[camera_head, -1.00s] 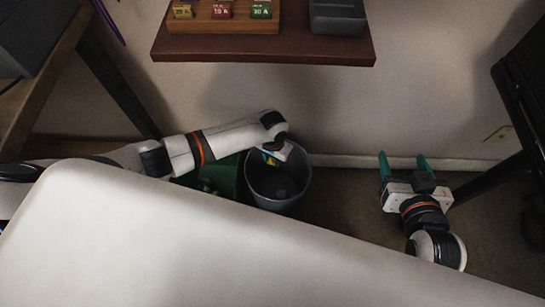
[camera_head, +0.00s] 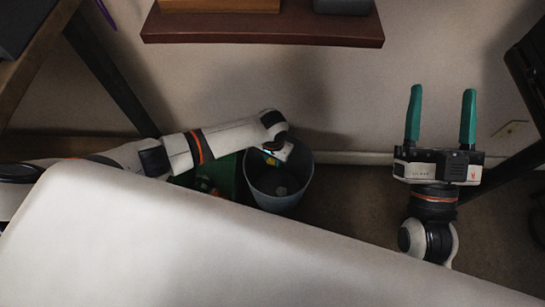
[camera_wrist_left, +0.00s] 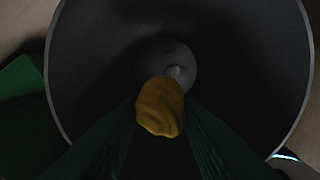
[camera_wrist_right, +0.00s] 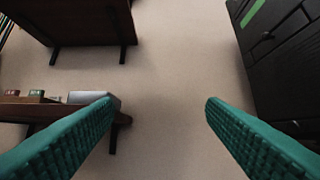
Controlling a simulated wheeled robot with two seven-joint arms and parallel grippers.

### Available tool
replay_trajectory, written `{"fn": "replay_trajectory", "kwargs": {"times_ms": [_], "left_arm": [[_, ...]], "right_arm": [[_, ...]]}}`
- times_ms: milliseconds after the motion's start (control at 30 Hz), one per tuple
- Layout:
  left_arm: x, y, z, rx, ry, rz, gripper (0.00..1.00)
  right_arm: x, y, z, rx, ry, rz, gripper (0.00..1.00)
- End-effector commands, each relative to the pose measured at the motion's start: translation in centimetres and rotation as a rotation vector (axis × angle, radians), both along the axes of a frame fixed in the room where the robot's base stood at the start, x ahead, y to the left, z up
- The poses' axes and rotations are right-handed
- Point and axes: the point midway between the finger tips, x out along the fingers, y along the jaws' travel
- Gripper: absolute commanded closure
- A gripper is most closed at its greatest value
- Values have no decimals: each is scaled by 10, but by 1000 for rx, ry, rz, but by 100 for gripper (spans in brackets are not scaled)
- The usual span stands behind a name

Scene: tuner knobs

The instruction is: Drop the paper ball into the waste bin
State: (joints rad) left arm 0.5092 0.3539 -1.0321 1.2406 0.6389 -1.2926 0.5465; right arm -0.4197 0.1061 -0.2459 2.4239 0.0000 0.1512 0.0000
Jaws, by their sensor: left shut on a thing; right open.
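The waste bin (camera_head: 297,194) is a grey round bin standing on the floor, with its dark inside showing in the left wrist view (camera_wrist_left: 53,85). My left gripper (camera_head: 272,157) points down over the bin's opening. It is shut on a crumpled yellow paper ball (camera_wrist_left: 160,106), which appears between its green fingers in the left wrist view, within the outline of the rim. The ball's height against the rim is hard to tell. My right gripper (camera_head: 442,90) is open and empty, well to the right of the bin; its two teal fingers stand apart in the right wrist view (camera_wrist_right: 160,102).
A green container (camera_head: 228,172) stands directly left of the bin. A pale round thing (camera_wrist_left: 180,58) shows deep in the bin. A brown shelf (camera_head: 260,30) is above on the wall. A dark cabinet (camera_wrist_right: 285,50) is at right in the right wrist view.

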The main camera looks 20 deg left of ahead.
Motion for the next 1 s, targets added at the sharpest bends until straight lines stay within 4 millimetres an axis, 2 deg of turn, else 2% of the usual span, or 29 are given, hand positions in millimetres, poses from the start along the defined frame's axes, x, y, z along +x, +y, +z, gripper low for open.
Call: {"fn": "replay_trajectory", "kwargs": {"times_ms": [233, 567, 600, 700, 733, 1000], "left_arm": [[0, 0, -5, 0, 0, 0, 89], [0, 0, -5, 0, 0, 0, 89], [0, 0, -5, 0, 0, 0, 62], [0, 0, -5, 0, 0, 0, 46], [0, 0, -5, 0, 0, 0, 43], [0, 0, -4, 0, 0, 0, 43]], "right_arm": [[-11, -1, 14, 33, -116, 6, 35], [-13, -1, 16, 38, -130, 7, 35], [-13, -1, 16, 38, -130, 7, 35], [-13, -1, 16, 37, -129, 6, 35], [-12, -1, 16, 37, -129, 6, 35], [-12, -1, 16, 37, -128, 6, 35]]}}
